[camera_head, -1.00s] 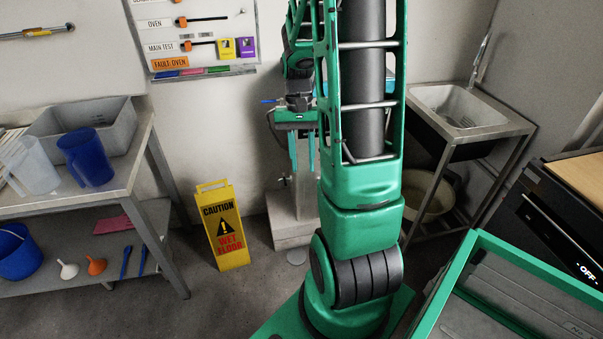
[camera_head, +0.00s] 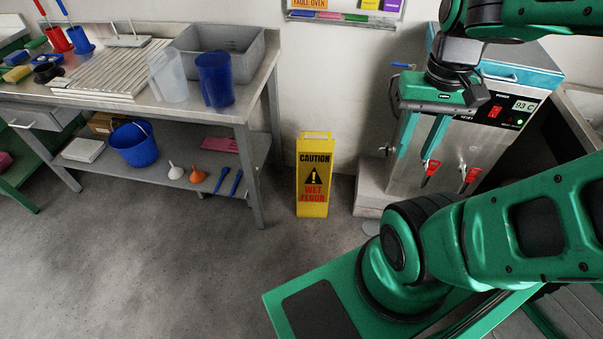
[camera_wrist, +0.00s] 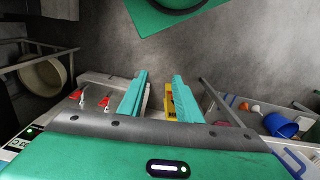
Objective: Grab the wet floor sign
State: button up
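The yellow wet floor sign (camera_head: 313,178) stands upright on the floor against the back wall, between the steel table and the water boiler. Its black and red lettering faces me, and a handle tops it. My gripper (camera_head: 416,155) hangs in front of the boiler, up and to the right of the sign, pointing down and apart from it. In the wrist view my gripper (camera_wrist: 160,78) has its two teal fingers spread with nothing between the tips. A yellow part of the sign (camera_wrist: 171,98) shows beyond the fingers, partly hidden by the right one.
A steel table (camera_head: 255,100) with a lower shelf stands left of the sign. A blue bucket (camera_head: 134,145) sits on that shelf. The water boiler (camera_head: 470,130) stands on a pale block right of the sign. The floor (camera_head: 170,250) in front is clear.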

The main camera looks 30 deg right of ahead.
aim_at(315, 156)
jog(key=z, duration=0.2)
jog(key=i, duration=1.1)
jog(key=z, duration=0.45)
